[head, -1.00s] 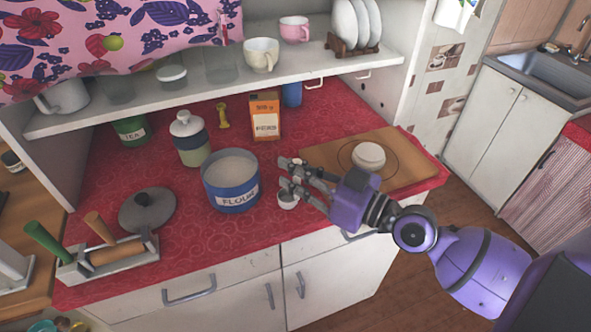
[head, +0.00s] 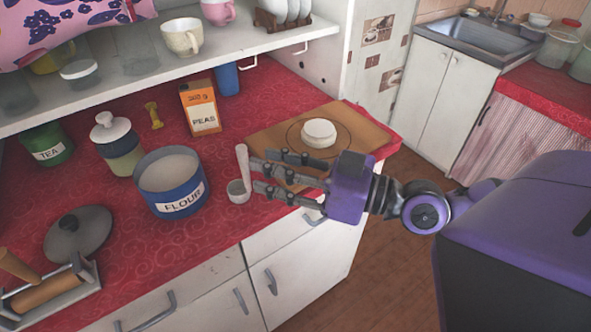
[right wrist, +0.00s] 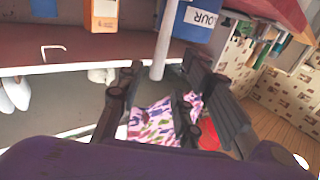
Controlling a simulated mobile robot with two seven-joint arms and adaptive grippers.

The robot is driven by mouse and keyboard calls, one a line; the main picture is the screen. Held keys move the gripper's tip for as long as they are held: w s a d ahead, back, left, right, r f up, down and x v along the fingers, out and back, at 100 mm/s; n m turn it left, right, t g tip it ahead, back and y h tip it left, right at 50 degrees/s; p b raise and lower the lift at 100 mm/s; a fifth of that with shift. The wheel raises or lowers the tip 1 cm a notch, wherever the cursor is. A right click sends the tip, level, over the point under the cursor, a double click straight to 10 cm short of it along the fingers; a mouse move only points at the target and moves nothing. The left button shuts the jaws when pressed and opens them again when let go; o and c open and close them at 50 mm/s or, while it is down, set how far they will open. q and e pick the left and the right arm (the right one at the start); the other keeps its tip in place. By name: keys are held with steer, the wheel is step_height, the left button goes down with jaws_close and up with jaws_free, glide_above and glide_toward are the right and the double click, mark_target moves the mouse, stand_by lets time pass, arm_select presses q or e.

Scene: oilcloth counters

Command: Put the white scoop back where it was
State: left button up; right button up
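The white scoop (head: 238,191) stands on the red counter just right of the blue flour canister (head: 172,184), its handle pointing up. My right gripper (head: 257,173) is open and comes in from the right, with its fingertips beside the scoop's handle; I see no grip on it. In the right wrist view the pale handle (right wrist: 163,45) shows between and beyond the spread fingers, and the scoop's cup is not visible. The canister also shows there (right wrist: 190,18). My left gripper is not in view.
A wooden board (head: 354,125) with a round white item (head: 319,132) lies behind my right gripper. A peas box (head: 200,110), a lidded jar (head: 117,150) and a green tea tin (head: 46,147) stand farther back. A grey lid (head: 78,238) lies front left. A shelf overhangs the back.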

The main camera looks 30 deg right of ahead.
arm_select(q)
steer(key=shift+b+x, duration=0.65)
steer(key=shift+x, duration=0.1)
arm_select(e)
steer(key=v, duration=0.5)
steer(key=shift+s+d, duration=0.25)
steer(key=shift+s, duration=0.05)
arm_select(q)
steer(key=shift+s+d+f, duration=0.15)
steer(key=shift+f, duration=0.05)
arm_select(e)
steer(key=shift+d+f, duration=0.1)
steer(key=shift+f, duration=0.05)
